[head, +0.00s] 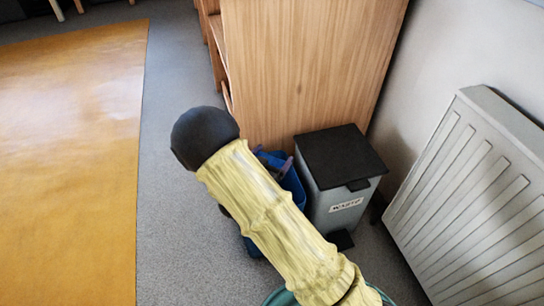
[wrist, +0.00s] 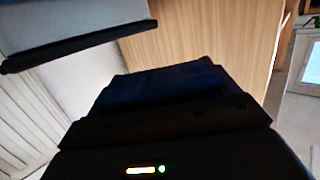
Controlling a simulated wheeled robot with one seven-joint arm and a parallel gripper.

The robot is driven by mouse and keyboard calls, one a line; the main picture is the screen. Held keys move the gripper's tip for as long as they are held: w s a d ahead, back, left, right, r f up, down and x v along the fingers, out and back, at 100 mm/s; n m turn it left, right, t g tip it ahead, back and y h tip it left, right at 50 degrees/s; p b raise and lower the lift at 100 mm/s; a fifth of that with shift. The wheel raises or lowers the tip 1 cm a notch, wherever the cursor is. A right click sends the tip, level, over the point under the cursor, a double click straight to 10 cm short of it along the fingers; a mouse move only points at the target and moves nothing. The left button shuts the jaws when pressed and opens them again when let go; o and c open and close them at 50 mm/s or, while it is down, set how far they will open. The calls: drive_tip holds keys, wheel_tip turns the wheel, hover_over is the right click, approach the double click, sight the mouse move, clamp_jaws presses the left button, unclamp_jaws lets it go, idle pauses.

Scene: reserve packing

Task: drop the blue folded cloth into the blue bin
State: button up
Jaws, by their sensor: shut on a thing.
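The blue bin (head: 292,186) stands on the floor in the head view, against the wooden cabinet and beside the grey waste bin. My arm covers much of it. In the wrist view, the blue folded cloth (wrist: 160,82) looks dark navy and lies right in front of my gripper (wrist: 165,122), which is shut on it. In the head view my forearm hides the gripper. A small bluish-purple patch shows at the blue bin's opening; I cannot tell whether it is cloth. The bin's inside is mostly hidden.
A grey waste bin (head: 343,205) with a black lid and a label stands right of the blue bin. A wooden cabinet (head: 300,65) rises behind them. A white radiator (head: 475,190) is at the right. Grey floor (head: 180,240) and an orange mat (head: 70,170) lie clear at left.

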sight(272, 156)
wheel_tip(272, 156, down, 4)
drive_tip(key=b, duration=0.3)
drive_tip(key=shift+f, duration=0.25)
drive_tip(key=o, duration=0.8)
drive_tip(key=shift+c, duration=0.2)
drive_tip(key=shift+r, duration=0.1)
wheel_tip(272, 156, up, 10)
drive_tip(key=p, duration=0.5)
drive_tip(key=shift+p, duration=0.35)
